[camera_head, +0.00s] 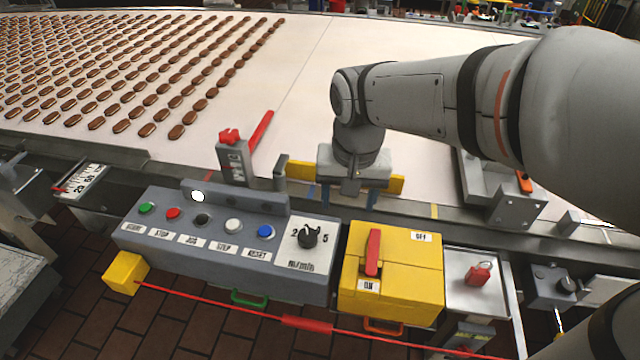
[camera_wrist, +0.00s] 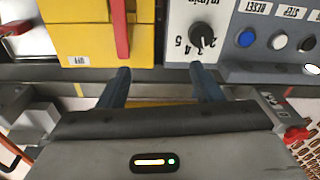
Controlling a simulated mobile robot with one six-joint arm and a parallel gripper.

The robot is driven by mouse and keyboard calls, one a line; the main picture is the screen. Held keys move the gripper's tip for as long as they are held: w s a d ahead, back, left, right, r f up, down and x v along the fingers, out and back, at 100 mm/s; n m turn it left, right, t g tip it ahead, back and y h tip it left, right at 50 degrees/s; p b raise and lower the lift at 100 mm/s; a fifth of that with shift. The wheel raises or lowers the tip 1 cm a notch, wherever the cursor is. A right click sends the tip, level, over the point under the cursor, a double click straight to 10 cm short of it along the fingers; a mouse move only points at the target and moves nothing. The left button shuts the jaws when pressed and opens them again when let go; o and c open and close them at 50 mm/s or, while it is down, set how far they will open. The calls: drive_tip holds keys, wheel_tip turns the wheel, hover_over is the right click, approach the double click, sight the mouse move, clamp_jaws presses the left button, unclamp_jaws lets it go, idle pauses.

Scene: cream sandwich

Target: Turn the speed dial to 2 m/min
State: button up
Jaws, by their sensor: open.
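The speed dial (camera_head: 309,236) is a black knob on a white plate marked m/min, at the right end of the grey control box (camera_head: 150,236). Numbers 2 and 5 show beside it in the head view. In the wrist view the dial (camera_wrist: 203,35) sits above the right fingertip, with 2, 3, 4 and 5 around it. Its exact pointer setting is hard to read. My gripper (camera_head: 345,196) is open and empty, above the conveyor edge behind the box. In the wrist view my gripper (camera_wrist: 159,82) has its fingers spread, apart from the dial.
A yellow switch box (camera_head: 425,262) with a red lever (camera_head: 373,252) stands right of the dial. Green, red, black, white and blue buttons (camera_head: 265,232) line the box left of it. A red cord (camera_head: 220,305) runs in front. Biscuit rows (camera_head: 130,70) cover the belt's left.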

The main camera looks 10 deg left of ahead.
drive_tip(key=b, duration=0.1)
hover_over(307, 235)
wheel_tip(307, 235, down, 4)
drive_tip(key=shift+d+r+g, duration=0.15)
drive_tip(key=shift+r+g, duration=0.05)
drive_tip(key=shift+g, duration=0.2)
drive_tip(key=shift+f, duration=0.3)
wheel_tip(307, 235, down, 7)
